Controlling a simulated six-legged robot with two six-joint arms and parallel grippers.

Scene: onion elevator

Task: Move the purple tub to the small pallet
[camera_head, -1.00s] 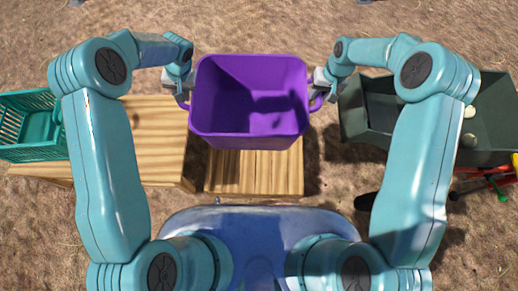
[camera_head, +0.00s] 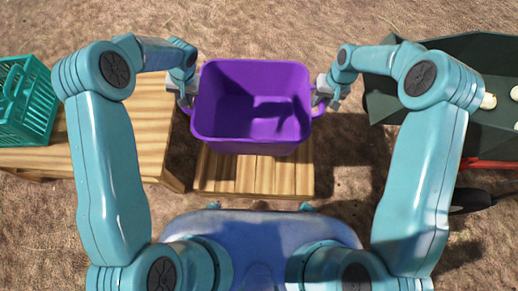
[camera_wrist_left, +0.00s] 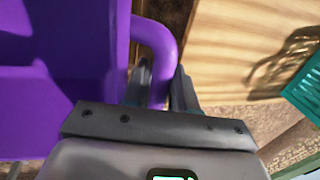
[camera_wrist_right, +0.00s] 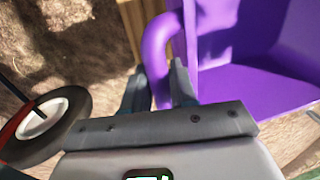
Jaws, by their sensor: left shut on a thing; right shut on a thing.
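The purple tub (camera_head: 250,140) is upright and looks empty in the middle of the head view. It hides the far part of the small wooden pallet (camera_head: 253,178); I cannot tell whether it touches the pallet. My left gripper (camera_head: 187,92) is shut on the tub's left handle, and the left wrist view shows this handle (camera_wrist_left: 160,45) between the fingers. My right gripper (camera_head: 323,93) is shut on the right handle, which also shows between the fingers in the right wrist view (camera_wrist_right: 156,50).
A larger wooden platform (camera_head: 130,135) stands left of the pallet, bearing a teal slatted crate (camera_head: 30,105). A dark green cart bin (camera_head: 490,55) with pale round things stands at the right. Its wheel (camera_wrist_right: 45,125) is near my right gripper. Dry ground lies between pallet and cart.

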